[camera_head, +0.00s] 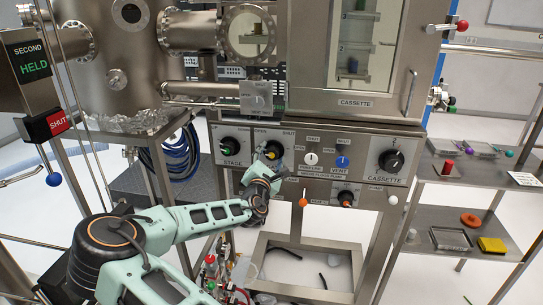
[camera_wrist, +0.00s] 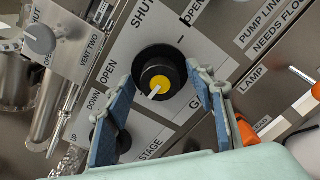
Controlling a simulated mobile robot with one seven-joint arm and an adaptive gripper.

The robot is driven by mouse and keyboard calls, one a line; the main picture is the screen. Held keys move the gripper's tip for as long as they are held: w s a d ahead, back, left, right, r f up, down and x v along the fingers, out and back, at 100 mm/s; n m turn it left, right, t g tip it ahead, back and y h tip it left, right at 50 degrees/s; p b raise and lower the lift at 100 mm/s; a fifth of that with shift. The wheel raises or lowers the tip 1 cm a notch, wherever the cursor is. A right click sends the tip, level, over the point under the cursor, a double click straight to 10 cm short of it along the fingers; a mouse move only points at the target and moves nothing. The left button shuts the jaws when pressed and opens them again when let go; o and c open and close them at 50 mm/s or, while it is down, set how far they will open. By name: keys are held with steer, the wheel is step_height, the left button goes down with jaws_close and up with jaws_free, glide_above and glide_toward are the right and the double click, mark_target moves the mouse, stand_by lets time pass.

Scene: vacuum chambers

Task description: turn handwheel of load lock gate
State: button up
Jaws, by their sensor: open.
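The load lock gate handwheel is a round black knob with a yellow centre and a white pointer mark. It sits on the grey panel in the head view (camera_head: 272,150) and in the middle of the wrist view (camera_wrist: 160,66). SHUT and OPEN labels show beside it, with a partly hidden label starting "GA" below. In the wrist view the white mark points to the lower left. My gripper (camera_wrist: 161,84) is open, with one blue-padded finger on each side of the knob's lower part. I cannot tell whether the fingers touch it. In the head view my gripper (camera_head: 265,172) is just below the knob.
The STAGE knob (camera_head: 230,146) is close on the left and the CASSETTE knob (camera_head: 391,161) stands farther right. Small WHITE and blue VENT knobs (camera_head: 343,162) and an orange-tipped lever (camera_head: 303,202) are right of my gripper. A shelf with loose items (camera_head: 470,180) stands at right.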

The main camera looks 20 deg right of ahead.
steer(key=shift+w+d, duration=0.1)
steer(key=shift+c, duration=0.3)
steer(key=c, duration=1.1)
